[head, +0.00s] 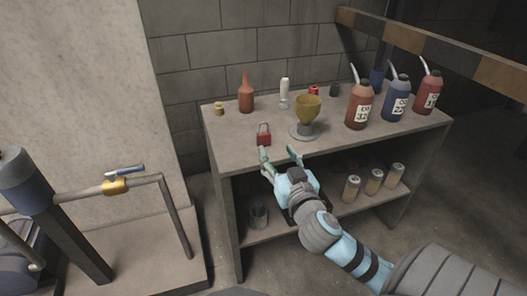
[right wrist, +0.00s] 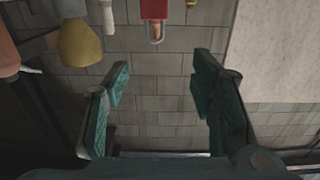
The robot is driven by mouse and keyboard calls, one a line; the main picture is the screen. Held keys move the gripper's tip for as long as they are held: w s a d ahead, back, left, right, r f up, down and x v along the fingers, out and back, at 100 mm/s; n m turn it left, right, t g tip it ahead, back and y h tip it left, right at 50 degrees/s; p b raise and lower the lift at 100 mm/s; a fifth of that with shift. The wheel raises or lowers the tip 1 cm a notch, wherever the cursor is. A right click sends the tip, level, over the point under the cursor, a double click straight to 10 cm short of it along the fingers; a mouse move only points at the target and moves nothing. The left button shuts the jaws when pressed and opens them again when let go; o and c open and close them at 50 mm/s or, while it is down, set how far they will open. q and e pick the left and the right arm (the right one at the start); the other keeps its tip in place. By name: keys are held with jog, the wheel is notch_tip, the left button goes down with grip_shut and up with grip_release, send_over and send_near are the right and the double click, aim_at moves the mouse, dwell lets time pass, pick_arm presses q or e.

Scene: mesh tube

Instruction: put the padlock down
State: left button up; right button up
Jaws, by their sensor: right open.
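The red padlock (head: 264,139) stands upright on the bench top (head: 232,125), near its front edge and left of the yellow goblet. In the right wrist view the padlock (right wrist: 154,11) shows at the top edge, shackle downward in that picture and partly cut off. My right gripper (head: 279,154) is at the bench's front edge, just in front of the padlock. Its fingers (right wrist: 160,82) are spread wide with nothing between them, and the padlock is apart from them. My left gripper is not in view.
The yellow goblet (head: 307,109) stands right of the padlock. An orange bottle (head: 246,97), a white bottle (head: 284,92) and a small yellow item (head: 219,109) stand behind. Labelled jugs (head: 359,106) stand at the right. Cans (head: 351,188) sit on the lower shelf. The bench's front left is clear.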

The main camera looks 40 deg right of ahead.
aim_at(264, 126)
jog(key=b+x, duration=0.1)
jog(key=x, duration=0.3)
jog(key=b+x, duration=0.1)
jog(key=x, duration=0.2)
jog(key=b+x, duration=0.1)
jog(key=x, duration=0.3)
jog(key=shift+w+d+f+b, duration=0.1)
jog(key=shift+w+d+b, duration=0.15)
jog(key=shift+d, duration=0.25)
jog(key=shift+w+d, duration=0.1)
jog(key=shift+w, duration=0.15)
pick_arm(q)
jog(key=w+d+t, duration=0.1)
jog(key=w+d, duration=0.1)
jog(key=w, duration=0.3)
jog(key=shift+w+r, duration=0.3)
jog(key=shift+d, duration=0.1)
pick_arm(e)
grip_shut()
